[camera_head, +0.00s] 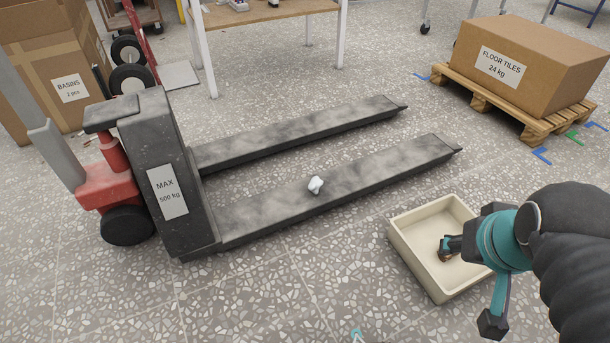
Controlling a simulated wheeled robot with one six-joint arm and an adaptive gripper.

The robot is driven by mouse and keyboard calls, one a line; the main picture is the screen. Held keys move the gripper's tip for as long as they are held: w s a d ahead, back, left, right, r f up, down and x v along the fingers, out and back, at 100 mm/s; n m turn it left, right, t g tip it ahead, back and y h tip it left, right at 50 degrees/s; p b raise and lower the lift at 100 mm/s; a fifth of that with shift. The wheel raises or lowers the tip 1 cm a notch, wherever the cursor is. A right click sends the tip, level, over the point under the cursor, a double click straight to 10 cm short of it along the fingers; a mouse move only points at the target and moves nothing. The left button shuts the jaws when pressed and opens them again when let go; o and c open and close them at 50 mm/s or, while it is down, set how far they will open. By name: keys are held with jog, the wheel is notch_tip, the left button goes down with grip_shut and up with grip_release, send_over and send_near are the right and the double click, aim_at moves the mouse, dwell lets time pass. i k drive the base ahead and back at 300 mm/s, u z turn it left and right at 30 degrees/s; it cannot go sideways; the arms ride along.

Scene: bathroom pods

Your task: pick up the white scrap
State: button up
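The white scrap (316,185) is a small crumpled piece lying on top of the near fork of the grey pallet truck (240,215), at about mid-length. My gripper (449,247) is at the right, over the cream tray, well to the right of the scrap and lower in the picture. It is apart from the scrap. Its dark fingertips are small and seen partly end-on, so I cannot tell whether they are open or shut. Nothing is clearly seen between them.
The cream tray (411,262) stands on the speckled floor below my gripper. A floor tiles carton (540,75) sits on a wooden pallet (478,96) at the back right. A workbench (262,15) stands behind. Floor between tray and near fork is clear.

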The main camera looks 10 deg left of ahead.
aim_at(315, 182)
jog(key=u, duration=0.8)
jog(key=i, duration=0.85)
jog(key=u, duration=1)
